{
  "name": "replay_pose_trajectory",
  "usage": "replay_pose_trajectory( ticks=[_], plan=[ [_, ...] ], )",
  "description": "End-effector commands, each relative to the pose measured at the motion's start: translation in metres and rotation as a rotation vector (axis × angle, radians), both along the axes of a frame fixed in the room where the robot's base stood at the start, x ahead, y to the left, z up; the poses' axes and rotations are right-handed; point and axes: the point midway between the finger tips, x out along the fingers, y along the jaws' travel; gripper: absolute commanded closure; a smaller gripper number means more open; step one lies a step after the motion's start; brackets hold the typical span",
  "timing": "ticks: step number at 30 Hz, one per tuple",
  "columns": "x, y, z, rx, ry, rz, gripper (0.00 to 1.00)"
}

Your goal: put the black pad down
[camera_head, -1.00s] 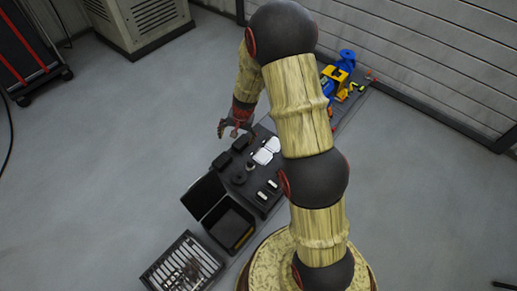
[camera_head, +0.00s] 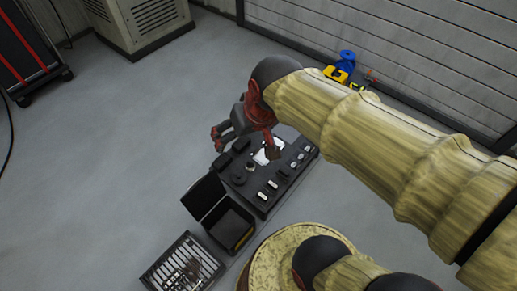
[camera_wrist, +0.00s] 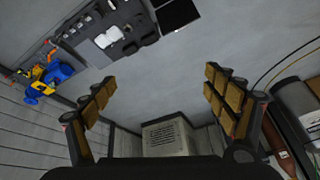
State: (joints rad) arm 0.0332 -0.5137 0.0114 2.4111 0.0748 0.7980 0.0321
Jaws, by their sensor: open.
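My gripper (camera_head: 243,146) is open, its fingers spread wide above the far left part of a dark tray (camera_head: 288,188). In the wrist view my gripper (camera_wrist: 162,98) has only bare grey floor between its fingers and holds nothing. Two small black blocks lie at the tray's left edge: a nearer one (camera_head: 222,161) and a farther one (camera_head: 241,144). Either could be the black pad; I cannot tell which. The tray also shows in the wrist view (camera_wrist: 85,50), upper left, apart from the fingers.
An open black box (camera_head: 231,224) stands beside the tray, with a slatted metal basket (camera_head: 182,264) nearer. Blue and yellow items (camera_head: 342,70) stand beyond the tray by the wall. A grey cabinet (camera_head: 145,22) is at the back.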

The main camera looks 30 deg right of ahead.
Motion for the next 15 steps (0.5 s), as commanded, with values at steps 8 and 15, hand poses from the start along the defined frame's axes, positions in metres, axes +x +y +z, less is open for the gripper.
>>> replay_pose_trajectory(
  ticks=[8, 15],
  plan=[
    [-0.062, -0.002, 0.016, -0.074, -0.052, 0.075, 0.14],
    [-0.071, -0.003, 0.016, -0.088, -0.055, 0.086, 0.14]
  ],
)
